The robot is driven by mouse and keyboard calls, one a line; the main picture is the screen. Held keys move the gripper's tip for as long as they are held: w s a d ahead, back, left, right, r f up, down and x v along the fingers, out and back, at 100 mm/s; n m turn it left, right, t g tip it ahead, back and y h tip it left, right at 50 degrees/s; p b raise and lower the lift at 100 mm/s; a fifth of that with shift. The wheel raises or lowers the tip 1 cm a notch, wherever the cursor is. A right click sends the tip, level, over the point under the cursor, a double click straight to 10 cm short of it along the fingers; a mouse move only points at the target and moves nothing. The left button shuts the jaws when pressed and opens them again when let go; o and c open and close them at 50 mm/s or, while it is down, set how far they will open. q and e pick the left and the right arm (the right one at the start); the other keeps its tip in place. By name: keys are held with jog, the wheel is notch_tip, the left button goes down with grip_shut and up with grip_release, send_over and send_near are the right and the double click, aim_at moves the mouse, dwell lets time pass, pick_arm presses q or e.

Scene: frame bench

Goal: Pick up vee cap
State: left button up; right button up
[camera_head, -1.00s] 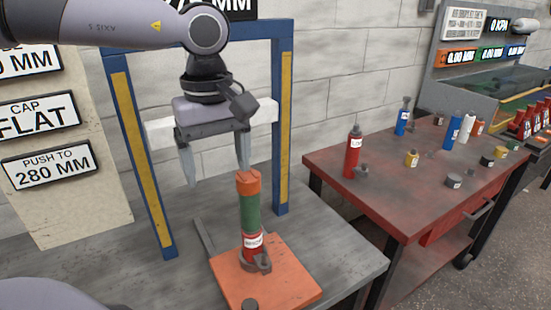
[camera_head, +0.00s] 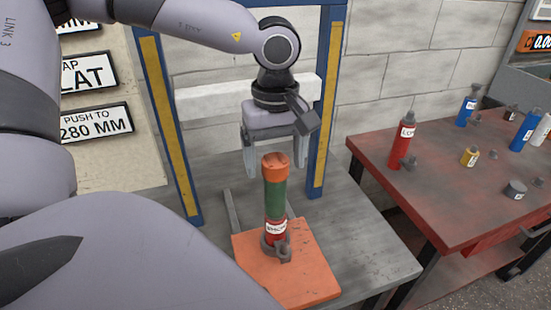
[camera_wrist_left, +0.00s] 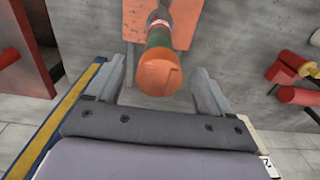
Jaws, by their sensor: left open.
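An upright cylinder stands on an orange plate (camera_head: 290,280) on the grey bench. It has an orange top (camera_head: 275,163), a green middle (camera_head: 275,197) and a red labelled lower part (camera_head: 276,226). The orange top shows a groove-like mark in the left wrist view (camera_wrist_left: 160,76). I cannot tell for certain which part is the vee cap. My left gripper (camera_head: 276,170) is open and points down, its fingers on either side of the orange top in the picture. The left wrist view also shows the top between the fingers, with gaps. My right gripper is not in view.
A blue and yellow frame (camera_head: 330,100) stands around my left arm, with a white crossbar (camera_head: 210,100) behind. A red table (camera_head: 440,220) at right holds a red bottle (camera_head: 402,140), a grey disc (camera_head: 515,190) and several small parts. Signs hang at left.

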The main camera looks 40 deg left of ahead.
pick_arm(q)
jog(key=shift+f, duration=0.2)
jog(key=c, duration=1.2)
jog(key=shift+r, duration=0.1)
